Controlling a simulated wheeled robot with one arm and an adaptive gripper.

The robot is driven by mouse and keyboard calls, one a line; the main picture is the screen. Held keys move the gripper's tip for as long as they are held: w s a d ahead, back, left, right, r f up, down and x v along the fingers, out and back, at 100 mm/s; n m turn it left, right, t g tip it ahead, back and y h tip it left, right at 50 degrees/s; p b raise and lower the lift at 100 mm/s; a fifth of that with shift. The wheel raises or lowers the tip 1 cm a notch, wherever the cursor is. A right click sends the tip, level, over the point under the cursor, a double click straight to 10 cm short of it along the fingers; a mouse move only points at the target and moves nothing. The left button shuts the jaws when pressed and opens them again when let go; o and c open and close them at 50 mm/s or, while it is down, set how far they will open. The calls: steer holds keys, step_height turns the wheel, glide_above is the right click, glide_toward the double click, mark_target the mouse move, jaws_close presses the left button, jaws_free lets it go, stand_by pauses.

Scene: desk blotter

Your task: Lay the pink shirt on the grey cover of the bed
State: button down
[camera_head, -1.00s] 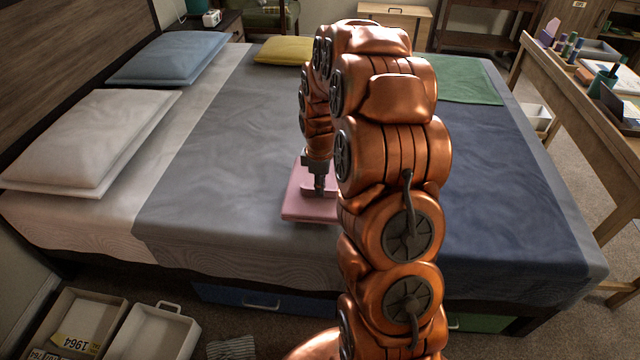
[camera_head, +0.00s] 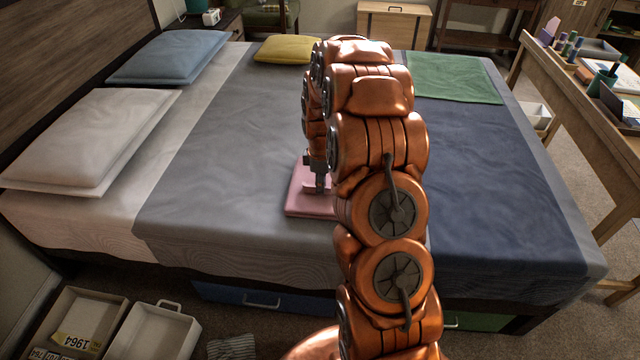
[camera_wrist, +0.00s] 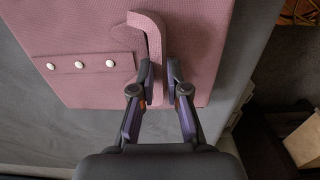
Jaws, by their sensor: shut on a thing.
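The pink shirt (camera_head: 306,203) is a flat folded piece over the front part of the bed's grey cover (camera_head: 225,195). My arm hides its right side in the head view. In the wrist view the pink shirt (camera_wrist: 75,35) shows three white buttons and a raised fold. My gripper (camera_wrist: 160,75) has its fingers on either side of that fold and is shut on it. In the head view my gripper (camera_head: 320,185) points down at the shirt. The shirt looks level and on or just above the cover; I cannot tell if it touches fully.
A dark blue cover (camera_head: 500,210) and a green cloth (camera_head: 455,80) lie right of my arm. A white pillow (camera_head: 90,135), a blue pillow (camera_head: 170,57) and a yellow cushion (camera_head: 285,50) lie on the bed. Grey cover left of the shirt is clear.

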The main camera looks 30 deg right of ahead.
steer(key=c, duration=1.2)
jaws_free()
step_height(320, 180, up, 12)
steer(key=s+a+r+m, duration=0.2)
steer(key=s+a+r, duration=0.2)
steer(key=s+a, duration=0.3)
steer(key=s+a+r+m+g, duration=0.1)
steer(key=s+a+m, duration=0.1)
steer(key=s+a, duration=0.3)
steer(key=s+a+r+m+g, duration=0.1)
steer(key=s+a+m, duration=0.2)
steer(key=s, duration=1.1)
steer(key=s+a+m+g, duration=0.1)
steer(key=s+a+m, duration=0.1)
steer(key=s+a, duration=0.4)
steer(key=shift+s+a+r+m, duration=0.1)
steer(key=shift+s+r+m, duration=0.05)
steer(key=shift+s, duration=0.55)
steer(key=shift+s+a+r+m, duration=0.1)
steer(key=shift+s+a, duration=0.05)
steer(key=shift+s, duration=0.6)
steer(key=shift+s+a+r+m, duration=0.1)
steer(key=shift+s+r+m, duration=0.05)
steer(key=shift+s, duration=0.55)
